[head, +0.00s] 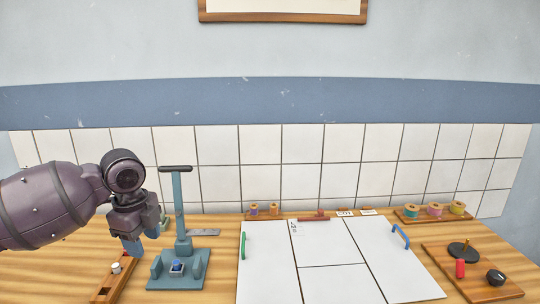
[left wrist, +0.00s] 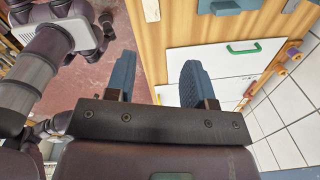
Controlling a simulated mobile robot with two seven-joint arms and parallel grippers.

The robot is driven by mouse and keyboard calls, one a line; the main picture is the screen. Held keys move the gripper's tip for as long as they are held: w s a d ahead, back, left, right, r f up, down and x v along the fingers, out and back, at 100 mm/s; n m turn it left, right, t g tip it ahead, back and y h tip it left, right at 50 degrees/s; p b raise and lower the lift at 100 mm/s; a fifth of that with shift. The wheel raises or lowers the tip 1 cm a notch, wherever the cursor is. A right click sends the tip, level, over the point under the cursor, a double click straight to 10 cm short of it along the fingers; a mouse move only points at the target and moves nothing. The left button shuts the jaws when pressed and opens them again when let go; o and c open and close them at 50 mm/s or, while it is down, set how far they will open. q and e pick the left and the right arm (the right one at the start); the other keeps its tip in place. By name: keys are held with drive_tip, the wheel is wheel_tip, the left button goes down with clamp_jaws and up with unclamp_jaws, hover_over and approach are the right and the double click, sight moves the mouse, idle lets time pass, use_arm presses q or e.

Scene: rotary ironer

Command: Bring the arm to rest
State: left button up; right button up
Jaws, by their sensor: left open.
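My left arm (head: 45,205) comes in from the left in the head view. Its gripper (head: 143,237) hangs above the left part of the wooden table, pointing down, between a wooden rail and a blue-grey stand. In the left wrist view the two blue fingers (left wrist: 157,78) are spread apart with nothing between them. The gripper is open and empty.
The blue-grey stand (head: 179,225) with its T-shaped top is close right of the gripper. The wooden rail (head: 112,282) lies below it. White panels (head: 335,283) with green and blue handles cover the middle. Thread spools (head: 435,209) and a board (head: 480,278) are at right. A tiled wall (head: 300,165) stands behind.

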use_arm(q)
drive_tip(key=s+d+f+n+t+h, duration=0.1)
drive_tip(key=s+d+f+n, duration=0.25)
drive_tip(key=s+f, duration=0.45)
drive_tip(key=s+d+f+n+t+h, duration=0.1)
drive_tip(key=s+d+f+n+h, duration=0.15)
drive_tip(key=s+d+f, duration=0.55)
drive_tip(key=s+a+f+n+t+y, duration=0.1)
drive_tip(key=s+a+f+n+y, duration=0.15)
drive_tip(key=s+a+n, duration=0.45)
drive_tip(key=s+a+f+n+y, duration=0.2)
drive_tip(key=s+a+f+n, duration=0.2)
drive_tip(key=s+a+n, duration=0.35)
drive_tip(key=w+f+t+b, duration=0.1)
drive_tip(key=f+t+b, duration=0.1)
drive_tip(key=f, duration=0.5)
drive_tip(key=w+d+f+t+b, duration=0.1)
drive_tip(key=w+f+t+b, duration=0.1)
drive_tip(key=f, duration=0.5)
drive_tip(key=w+d+f+t+b, duration=0.1)
drive_tip(key=f+t+b, duration=0.2)
drive_tip(key=f+b, duration=0.3)
drive_tip(key=shift+w+f+m+h, duration=0.3)
drive_tip(key=shift+w+f+m, duration=0.05)
drive_tip(key=shift+f+m, duration=0.15)
use_arm(e)
wheel_tip(320, 180, down, 10)
drive_tip(key=shift+a, duration=0.15)
